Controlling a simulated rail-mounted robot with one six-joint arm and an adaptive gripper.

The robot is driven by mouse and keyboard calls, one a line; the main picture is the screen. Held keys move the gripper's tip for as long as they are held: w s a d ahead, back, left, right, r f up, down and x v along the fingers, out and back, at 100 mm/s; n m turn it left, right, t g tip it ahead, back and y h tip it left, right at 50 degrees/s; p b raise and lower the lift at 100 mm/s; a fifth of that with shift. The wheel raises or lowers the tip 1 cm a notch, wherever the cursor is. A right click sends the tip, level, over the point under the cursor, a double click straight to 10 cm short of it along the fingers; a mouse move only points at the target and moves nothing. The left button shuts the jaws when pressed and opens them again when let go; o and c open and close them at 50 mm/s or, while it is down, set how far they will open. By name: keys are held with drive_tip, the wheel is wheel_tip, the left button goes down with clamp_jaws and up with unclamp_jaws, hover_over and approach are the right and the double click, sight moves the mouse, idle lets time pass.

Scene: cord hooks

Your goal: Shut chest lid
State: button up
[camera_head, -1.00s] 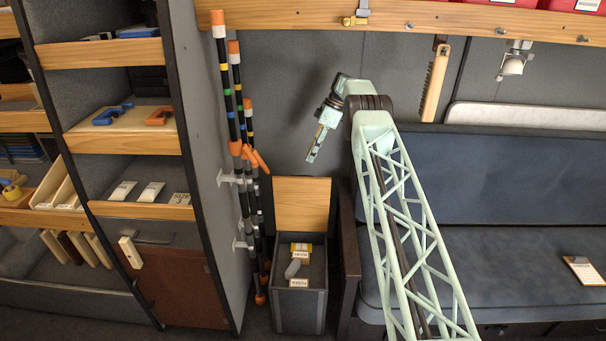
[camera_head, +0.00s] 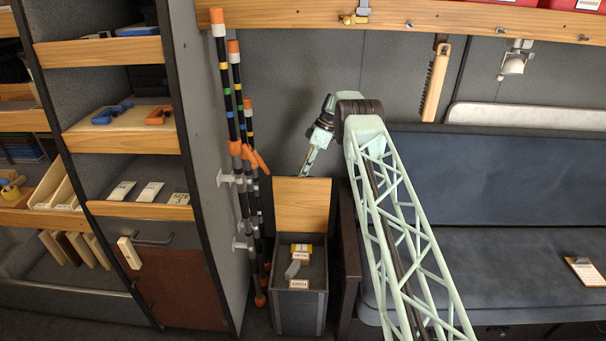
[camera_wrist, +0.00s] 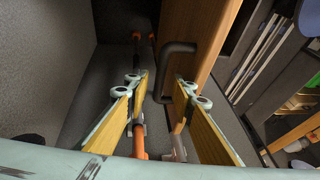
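The chest (camera_head: 300,312) stands on the floor with its wooden lid (camera_head: 301,205) raised upright. In the wrist view the lid (camera_wrist: 190,35) is a wooden panel with a dark bar handle (camera_wrist: 178,46) on the face turned to me. My gripper (camera_head: 304,172) is at the lid's top edge in the head view, pointing down, its tips close to or behind that edge. In the wrist view my gripper (camera_wrist: 159,80) has its two fingers apart with nothing held. The handle is just beyond the fingertips, nearer the right finger; whether they touch cannot be told.
A blue bench (camera_head: 490,255) is to the right. The grey wall is close behind the lid.

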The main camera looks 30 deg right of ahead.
drive_tip(key=shift+c, duration=0.3)
clamp_jaws()
drive_tip(key=shift+s+a, duration=0.15)
drive_tip(key=shift+s, duration=0.25)
